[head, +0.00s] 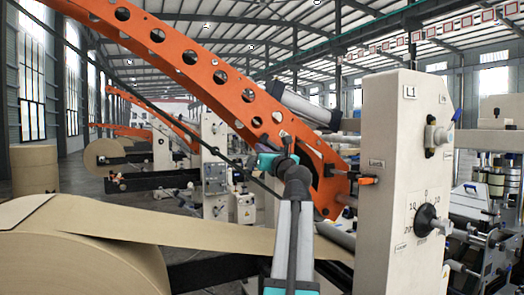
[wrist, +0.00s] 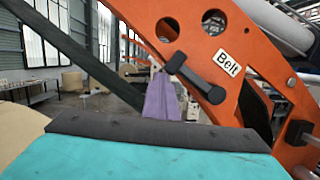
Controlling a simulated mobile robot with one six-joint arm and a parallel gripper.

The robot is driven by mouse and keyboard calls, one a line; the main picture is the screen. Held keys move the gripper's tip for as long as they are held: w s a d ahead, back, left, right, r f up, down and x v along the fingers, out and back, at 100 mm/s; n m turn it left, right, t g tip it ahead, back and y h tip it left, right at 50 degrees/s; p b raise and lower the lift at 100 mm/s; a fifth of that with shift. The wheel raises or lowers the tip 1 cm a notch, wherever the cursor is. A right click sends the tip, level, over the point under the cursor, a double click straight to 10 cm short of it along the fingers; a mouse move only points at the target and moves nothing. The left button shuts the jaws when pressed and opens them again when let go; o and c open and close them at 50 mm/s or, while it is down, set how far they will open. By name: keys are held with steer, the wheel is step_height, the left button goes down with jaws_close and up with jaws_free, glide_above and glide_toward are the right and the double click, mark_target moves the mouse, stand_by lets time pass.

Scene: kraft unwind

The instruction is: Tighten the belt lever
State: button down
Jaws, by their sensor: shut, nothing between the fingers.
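The belt lever (wrist: 202,72) is a dark bar with a round end, mounted on the orange arm (wrist: 236,38) beside a white "Belt" label (wrist: 228,63). It slants down to the right in the wrist view. In the head view I cannot make the lever out; my arm covers that area. My gripper (wrist: 162,78) shows as a purple tapered finger end, shut and empty. In the head view my teal and black gripper (head: 272,162) is in front of the orange arm (head: 228,88).
A pale machine column (head: 400,150) with a dial (head: 427,221) and an orange-tipped handle (head: 367,181) stands right of my arm. A large kraft roll (head: 80,265) lies at lower left, its brown web (head: 190,235) running right under my arm. Another roll (head: 36,170) stands far left.

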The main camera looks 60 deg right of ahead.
steer(key=s+a+f+b, duration=0.3)
steer(key=s+a+f, duration=0.2)
steer(key=a, duration=0.3)
steer(key=shift+s+a+f, duration=0.2)
steer(key=shift+s+a, duration=0.1)
steer(key=shift+s, duration=0.05)
stand_by(0.3)
stand_by(0.6)
